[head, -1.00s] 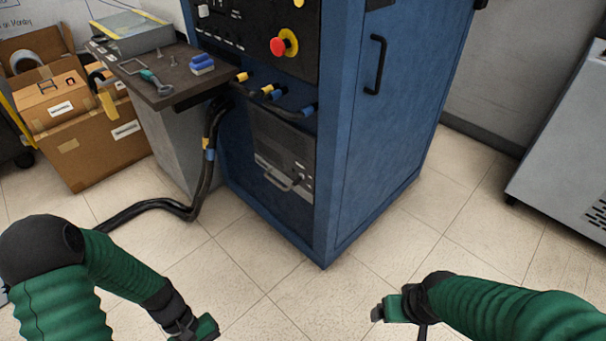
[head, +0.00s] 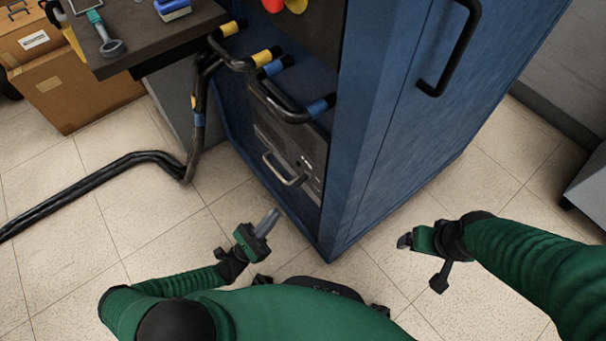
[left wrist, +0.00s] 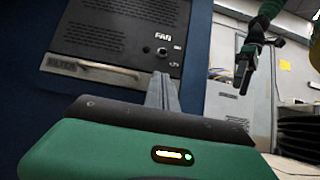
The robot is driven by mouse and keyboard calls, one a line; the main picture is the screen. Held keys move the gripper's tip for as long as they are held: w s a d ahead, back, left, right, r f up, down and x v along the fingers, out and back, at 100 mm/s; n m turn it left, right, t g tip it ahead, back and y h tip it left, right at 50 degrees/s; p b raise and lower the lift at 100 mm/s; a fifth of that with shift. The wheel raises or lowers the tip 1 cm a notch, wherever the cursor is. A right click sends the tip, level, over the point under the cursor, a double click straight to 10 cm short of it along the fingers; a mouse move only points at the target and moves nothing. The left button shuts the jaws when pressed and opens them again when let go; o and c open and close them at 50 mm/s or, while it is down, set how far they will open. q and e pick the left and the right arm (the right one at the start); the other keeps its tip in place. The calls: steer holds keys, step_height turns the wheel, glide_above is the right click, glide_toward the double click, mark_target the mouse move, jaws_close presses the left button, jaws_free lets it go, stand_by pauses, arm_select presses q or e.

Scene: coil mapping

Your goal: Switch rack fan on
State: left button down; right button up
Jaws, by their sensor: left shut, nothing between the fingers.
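The fan panel (head: 312,158) is a dark unit low in the front of the blue rack (head: 382,130). In the left wrist view the panel (left wrist: 120,30) carries a "FAN" label (left wrist: 163,37) with a small round switch (left wrist: 162,51) below it; its position is too small to tell. My left gripper (head: 270,220) is shut and empty, apart from the panel in front of its lower part. Its fingers (left wrist: 162,90) point up toward the switch area in the wrist view. My right gripper (head: 408,240) hangs over the floor right of the rack; its jaw opening is unclear.
A "FILTER" handle (left wrist: 95,69) sticks out left of the switch. Thick black cables (head: 190,130) run from the rack to the floor at left. A dark shelf (head: 160,38) holds tools. A black door handle (head: 455,50) is on the rack's side. Floor near the grippers is clear.

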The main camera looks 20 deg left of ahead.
arm_select(q)
steer(key=shift+s, duration=0.1)
steer(key=b+x, duration=0.2)
steer(key=x, duration=0.8)
